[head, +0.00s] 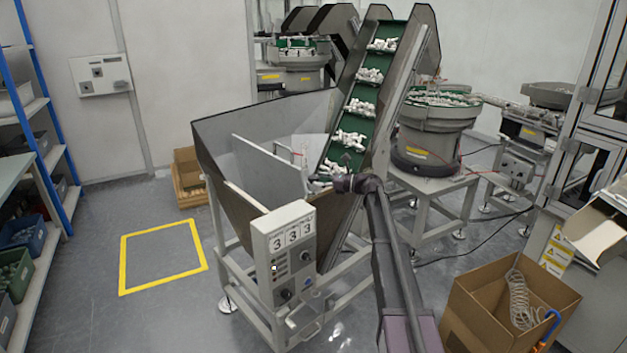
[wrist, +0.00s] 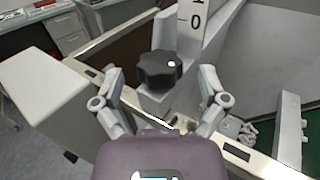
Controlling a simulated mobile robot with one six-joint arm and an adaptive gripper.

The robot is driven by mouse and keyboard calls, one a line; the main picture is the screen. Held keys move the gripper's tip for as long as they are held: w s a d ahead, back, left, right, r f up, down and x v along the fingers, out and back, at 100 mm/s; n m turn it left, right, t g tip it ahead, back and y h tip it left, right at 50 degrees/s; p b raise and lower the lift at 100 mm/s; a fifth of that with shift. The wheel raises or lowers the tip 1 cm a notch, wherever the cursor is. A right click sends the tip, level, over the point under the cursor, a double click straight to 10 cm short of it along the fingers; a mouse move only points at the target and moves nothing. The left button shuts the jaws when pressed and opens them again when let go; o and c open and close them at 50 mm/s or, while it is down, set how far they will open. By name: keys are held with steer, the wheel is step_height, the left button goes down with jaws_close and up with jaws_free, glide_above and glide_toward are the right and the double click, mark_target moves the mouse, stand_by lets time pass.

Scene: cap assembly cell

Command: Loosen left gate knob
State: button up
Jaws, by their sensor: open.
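A black lobed knob (wrist: 158,70) is in the upper middle of the wrist view, on a pale upright bracket at the hopper's rim. I take it for the left gate knob; no second knob shows in that view. My gripper (wrist: 160,84) is open, with one finger on each side of the knob and gaps between. Whether the fingers are level with the knob is hard to tell. In the head view my gripper (head: 318,181) reaches over the hopper by the conveyor's foot, and the knob cannot be made out there.
The inclined conveyor (head: 352,122) carrying white parts rises close behind my gripper. A cardboard box (head: 480,305) stands at lower right.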

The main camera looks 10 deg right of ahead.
steer(key=shift+x, duration=1)
steer(key=c, duration=1.2)
